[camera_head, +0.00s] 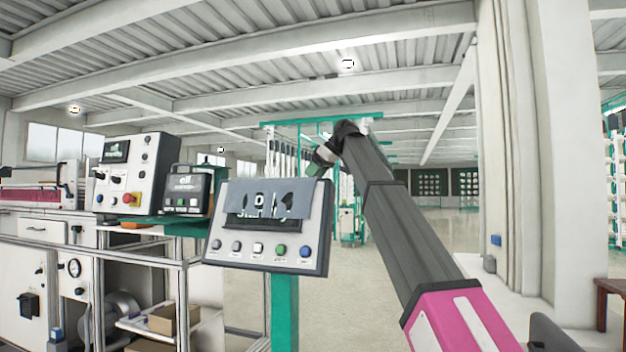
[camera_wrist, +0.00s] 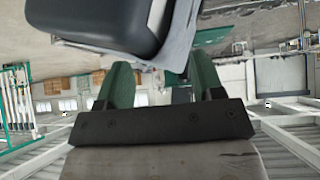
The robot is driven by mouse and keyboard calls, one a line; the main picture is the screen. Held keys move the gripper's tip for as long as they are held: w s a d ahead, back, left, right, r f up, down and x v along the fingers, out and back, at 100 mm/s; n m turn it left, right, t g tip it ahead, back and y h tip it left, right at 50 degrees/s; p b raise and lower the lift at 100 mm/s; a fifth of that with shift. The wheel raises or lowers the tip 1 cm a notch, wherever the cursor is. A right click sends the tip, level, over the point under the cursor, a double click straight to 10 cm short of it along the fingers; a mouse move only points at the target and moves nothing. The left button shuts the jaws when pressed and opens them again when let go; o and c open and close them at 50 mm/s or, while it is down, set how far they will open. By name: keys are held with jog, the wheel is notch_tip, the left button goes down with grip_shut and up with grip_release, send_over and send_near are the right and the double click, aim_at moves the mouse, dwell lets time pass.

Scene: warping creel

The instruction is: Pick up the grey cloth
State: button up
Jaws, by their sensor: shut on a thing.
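The grey cloth (camera_head: 255,190) hangs over the upper part of the screen on the tilted control panel (camera_head: 222,247), covering part of the display. The exact contact is partly hidden by the housing.
Left of the panel stand a small dark display unit (camera_head: 186,190) and a white control box (camera_head: 135,175) with a red button. A green post (camera_head: 285,310) holds the panel. Open floor (camera_head: 400,285) lies to the right, before a white column (camera_head: 530,150).

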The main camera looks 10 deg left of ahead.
jog(key=shift+s+f, duration=0.35)
jog(key=shift+f, duration=0.1)
jog(key=shift+w+r, duration=0.1)
jog(key=shift+r, duration=0.25)
notch_tip(320, 180, up, 3)
jog(key=shift+f, duration=0.1)
grip_shut()
notch_tip(320, 180, up, 9)
jog(key=shift+w, duration=0.15)
notch_tip(320, 180, up, 9)
